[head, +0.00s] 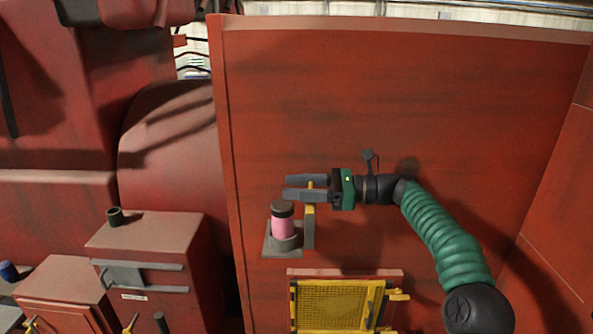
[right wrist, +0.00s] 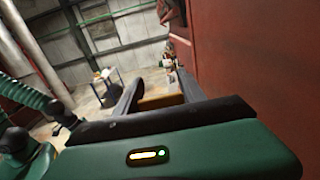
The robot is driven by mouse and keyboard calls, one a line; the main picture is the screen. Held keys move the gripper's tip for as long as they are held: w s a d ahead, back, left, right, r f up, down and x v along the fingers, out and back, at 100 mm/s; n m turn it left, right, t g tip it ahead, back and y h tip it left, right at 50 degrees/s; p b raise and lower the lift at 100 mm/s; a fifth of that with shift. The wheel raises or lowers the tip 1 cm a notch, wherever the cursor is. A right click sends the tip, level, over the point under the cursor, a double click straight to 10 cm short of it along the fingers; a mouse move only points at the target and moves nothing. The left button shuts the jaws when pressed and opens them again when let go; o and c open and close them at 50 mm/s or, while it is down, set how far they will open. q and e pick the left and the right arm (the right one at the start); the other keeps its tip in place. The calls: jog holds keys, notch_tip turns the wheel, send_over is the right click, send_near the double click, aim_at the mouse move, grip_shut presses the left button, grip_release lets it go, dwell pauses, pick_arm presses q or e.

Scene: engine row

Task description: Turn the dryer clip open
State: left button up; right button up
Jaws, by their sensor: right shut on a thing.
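The dryer is a pink cylinder (head: 283,225) with a black cap, upright in a grey bracket (head: 309,234) on the red wall in the head view. The dryer clip is a small yellow piece (head: 310,208) at the upper right of the dryer, beside the bracket's upright. My right gripper (head: 295,187) comes in from the right, above the dryer, and is shut on the clip, with its fingers pointing left. In the right wrist view the yellow clip (right wrist: 162,101) shows between the two fingers. The fingers hide part of the clip. My left gripper is in neither view.
Below the bracket is a yellow mesh panel (head: 328,304) in a red frame. At left stands a red cabinet (head: 155,240) with a grey handle and a small dark cup (head: 115,216) on top. The red wall (head: 390,90) above my gripper is mostly bare.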

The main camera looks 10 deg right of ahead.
jog(key=shift+r+n+g+p, duration=0.1)
jog(key=shift+n+g+p, duration=0.2)
jog(key=o, duration=1.2)
jog(key=shift+o, duration=0.8)
jog(key=shift+w+d, duration=0.1)
jog(key=shift+d, duration=0.1)
